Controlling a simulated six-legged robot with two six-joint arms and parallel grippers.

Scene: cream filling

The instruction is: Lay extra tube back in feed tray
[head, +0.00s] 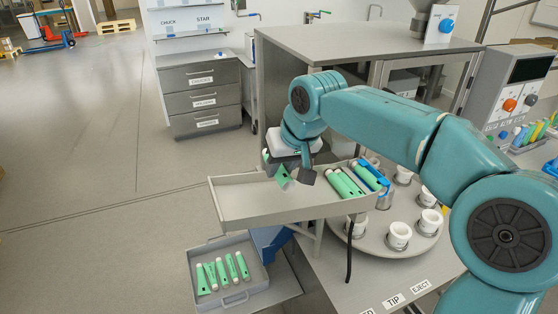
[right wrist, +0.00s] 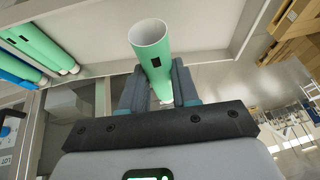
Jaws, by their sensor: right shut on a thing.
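My right gripper (head: 292,173) is shut on a green tube (head: 283,178), above the long grey feed tray (head: 243,207). In the right wrist view the tube (right wrist: 151,55) stands up between the fingers (right wrist: 160,88), its open white end away from the gripper and a small black mark on its side. Several green tubes (head: 346,184) and blue tubes (head: 369,176) lie side by side at the tray's right end. They also show at the left of the right wrist view (right wrist: 40,46). The tray's left part is bare. My left gripper is not in view.
A lower grey tray (head: 241,297) holds several green tubes (head: 222,271). A round turntable (head: 419,243) with white cups (head: 399,235) stands right of the feed tray. A control box (head: 519,90) is at far right. Open floor lies left.

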